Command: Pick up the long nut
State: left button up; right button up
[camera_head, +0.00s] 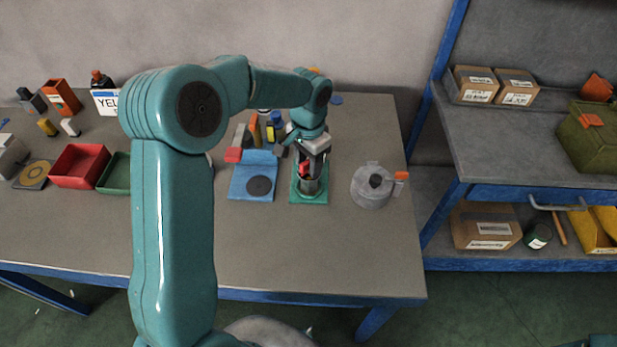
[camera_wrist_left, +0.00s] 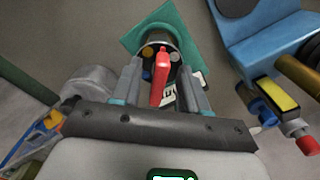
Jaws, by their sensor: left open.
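My left gripper (camera_head: 312,165) is open above a small grey cup (camera_head: 311,186) on a green square base (camera_head: 321,198). In the left wrist view, the two fingers of the left gripper (camera_wrist_left: 161,72) stand either side of a red piece (camera_wrist_left: 160,82), with gaps visible beside it. The cup (camera_wrist_left: 159,40) lies beyond the fingertips on the green base (camera_wrist_left: 139,33). Small orange and blue round ends show at the cup beside the red piece. I cannot tell which part is the long nut. My right gripper is not in view.
A blue fixture (camera_head: 262,163) with a dark disc stands left of the green base. A grey round container (camera_head: 371,194) with an orange tab stands right. Upright coloured pieces stand behind. Red (camera_head: 79,166) and green bins are at left. The table front is clear.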

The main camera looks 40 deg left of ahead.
pick_arm(q)
jog(key=shift+w, duration=0.1)
jog(key=shift+d, duration=0.1)
jog(key=c, duration=0.3)
grip_shut()
dwell(0.8)
